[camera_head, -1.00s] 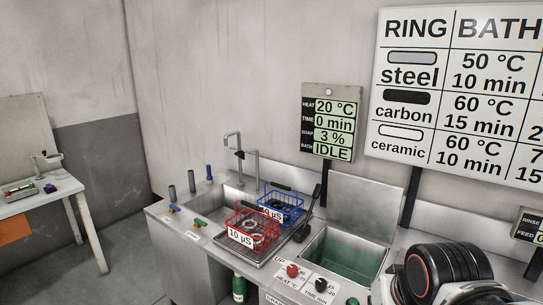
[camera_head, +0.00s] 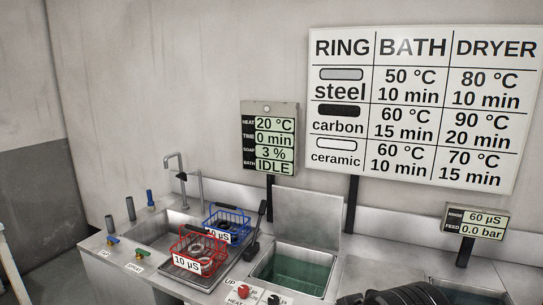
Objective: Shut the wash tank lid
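The wash tank (camera_head: 289,270) is set into the steel counter and holds green liquid. Its lid (camera_head: 307,219) is a flat grey metal panel standing upright along the tank's back edge, so the tank is open on top. A dark part of my arm shows at the bottom right, right of the tank. My gripper's fingers are not in view.
A red basket (camera_head: 199,252) marked 10 µS and a blue basket (camera_head: 228,225) stand left of the tank by the sink (camera_head: 165,232). A black-handled tool (camera_head: 257,229) stands between baskets and tank. Red (camera_head: 244,290) and black knobs sit in front. A display (camera_head: 270,140) reads IDLE.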

